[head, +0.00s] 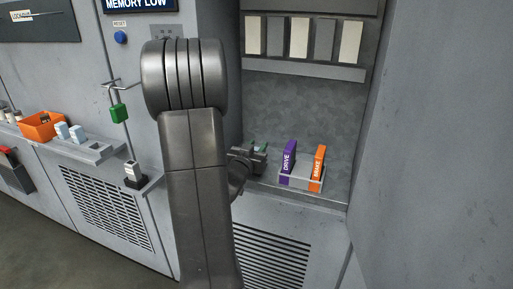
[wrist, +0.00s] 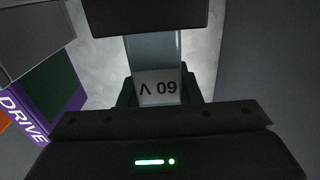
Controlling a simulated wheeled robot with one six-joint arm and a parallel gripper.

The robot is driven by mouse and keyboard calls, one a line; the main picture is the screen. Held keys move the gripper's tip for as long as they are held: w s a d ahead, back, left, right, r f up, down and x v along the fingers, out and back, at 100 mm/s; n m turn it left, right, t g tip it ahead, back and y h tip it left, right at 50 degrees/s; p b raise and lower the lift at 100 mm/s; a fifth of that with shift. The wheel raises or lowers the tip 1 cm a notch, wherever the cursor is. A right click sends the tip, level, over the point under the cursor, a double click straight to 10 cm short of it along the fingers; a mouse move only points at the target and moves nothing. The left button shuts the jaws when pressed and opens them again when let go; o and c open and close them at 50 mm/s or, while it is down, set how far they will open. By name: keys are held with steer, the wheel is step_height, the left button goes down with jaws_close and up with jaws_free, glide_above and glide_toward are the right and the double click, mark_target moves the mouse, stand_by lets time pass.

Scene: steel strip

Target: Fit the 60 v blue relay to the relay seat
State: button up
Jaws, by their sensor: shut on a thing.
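My gripper (wrist: 160,118) is shut on the 60 V relay (wrist: 150,55), a pale blue-grey body with an upside-down "60 V" label facing the wrist camera. A dark block is at the relay's far end; I cannot tell whether it is the relay's base or something beyond. In the head view my gripper (head: 258,158) is in the recess, just left of the purple DRIVE block. The held relay is hidden there behind my arm. I cannot pick out the relay seat for certain.
The purple DRIVE block (head: 288,162) and orange BRAKE block (head: 318,165) stand in a grey holder, close to my gripper's right. At left, a ledge holds two pale blue blocks (head: 70,132) and an orange bin (head: 41,126). A small black-and-white block (head: 132,174) stands nearer my arm, below a green padlock (head: 119,113).

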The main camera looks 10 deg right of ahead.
steer(key=shift+f, duration=0.25)
steer(key=o, duration=1.1)
steer(key=shift+s+a, duration=0.1)
steer(key=b+v, duration=0.1)
steer(key=v, duration=1.2)
steer(key=shift+s+a+b, duration=0.15)
steer(key=shift+s+b, duration=0.1)
steer(key=shift+b, duration=0.1)
steer(key=p+x, duration=0.1)
steer(key=x, duration=1.3)
steer(key=shift+s+r+p, duration=0.1)
steer(key=shift+r+p, duration=0.2)
steer(key=shift+p, duration=0.15)
